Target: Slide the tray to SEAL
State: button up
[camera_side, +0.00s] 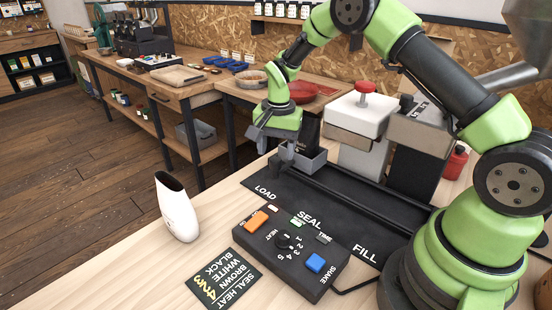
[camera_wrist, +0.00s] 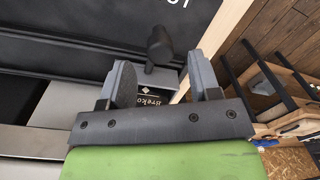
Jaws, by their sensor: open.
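The grey tray (camera_side: 308,160) stands at the LOAD end of the black track (camera_side: 345,207), with a dark bag (camera_side: 306,135) upright in it. The bag's white print shows in the wrist view (camera_wrist: 155,98). A black knob handle (camera_side: 284,156) stands at the tray's near side, and in the wrist view (camera_wrist: 160,47) it lies ahead, between the fingers' lines. My gripper (camera_side: 272,143) is open above and beside the handle; its two fingers (camera_wrist: 162,80) also show in the wrist view. Contact with the handle cannot be told. SEAL is printed along the track between LOAD and FILL.
A black control box (camera_side: 290,255) with an orange switch, dial and blue button sits in front of the track. A heat card (camera_side: 220,282) and a white scoop-like container (camera_side: 177,208) are on the table. A white, red-knobbed machine (camera_side: 357,118) stands behind the track.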

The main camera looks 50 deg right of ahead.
aim_at(276, 160)
jog(key=shift+f, duration=1.65)
jog(key=shift+c, duration=0.5)
grip_shut()
jog(key=shift+s, duration=6.45)
jog(key=shift+o, duration=0.5)
grip_release()
jog(key=shift+r, duration=0.1)
